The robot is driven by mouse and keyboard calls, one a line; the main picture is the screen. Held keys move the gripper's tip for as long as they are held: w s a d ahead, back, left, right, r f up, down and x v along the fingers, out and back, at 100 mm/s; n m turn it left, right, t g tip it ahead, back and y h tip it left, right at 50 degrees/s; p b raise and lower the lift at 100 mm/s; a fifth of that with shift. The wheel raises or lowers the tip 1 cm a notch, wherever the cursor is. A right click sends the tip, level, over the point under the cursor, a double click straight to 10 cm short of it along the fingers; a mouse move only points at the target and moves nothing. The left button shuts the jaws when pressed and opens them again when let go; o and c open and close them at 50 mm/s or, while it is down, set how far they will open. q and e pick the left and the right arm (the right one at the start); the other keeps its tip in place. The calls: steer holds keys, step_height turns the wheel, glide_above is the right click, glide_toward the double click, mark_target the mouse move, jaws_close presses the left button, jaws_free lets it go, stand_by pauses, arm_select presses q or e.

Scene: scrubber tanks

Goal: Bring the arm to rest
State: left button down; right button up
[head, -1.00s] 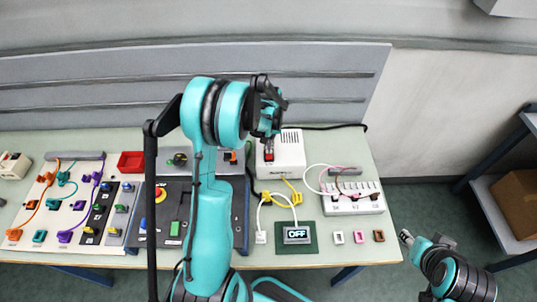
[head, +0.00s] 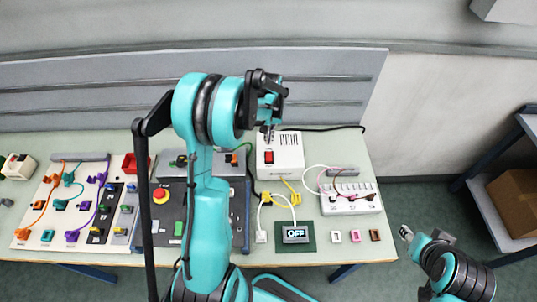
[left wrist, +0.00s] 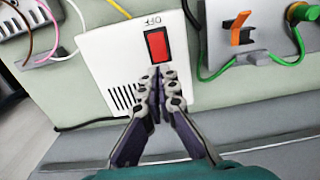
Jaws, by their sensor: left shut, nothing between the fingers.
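My left arm (head: 207,215) rises over the table in the head view, with its wrist bent toward the back. My left gripper (head: 268,133) is shut and empty, near the left edge of a white box with a red switch (head: 269,157). In the left wrist view the shut fingertips (left wrist: 158,75) appear just below the red switch (left wrist: 157,46) of the white box (left wrist: 105,60); I cannot tell whether they touch it. My right gripper (head: 405,233) shows at the lower right, off the table's edge; its fingers are too small to read.
A white terminal strip (head: 350,205) is right. A shelf with a cardboard box (head: 515,200) stands far right.

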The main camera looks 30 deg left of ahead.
stand_by(0.4)
arm_select(q)
steer(key=s+d+r+m+t+b, duration=0.3)
steer(key=s+d+r+b, duration=0.1)
steer(key=s+d+b, duration=0.45)
steer(key=s+d+f+m+t+b, duration=0.3)
steer(key=s+d+f+b, duration=0.3)
steer(key=s, duration=0.4)
steer(key=d+t+b, duration=0.1)
steer(key=b, duration=0.1)
steer(key=shift+s+b, duration=0.2)
steer(key=shift+b, duration=0.15)
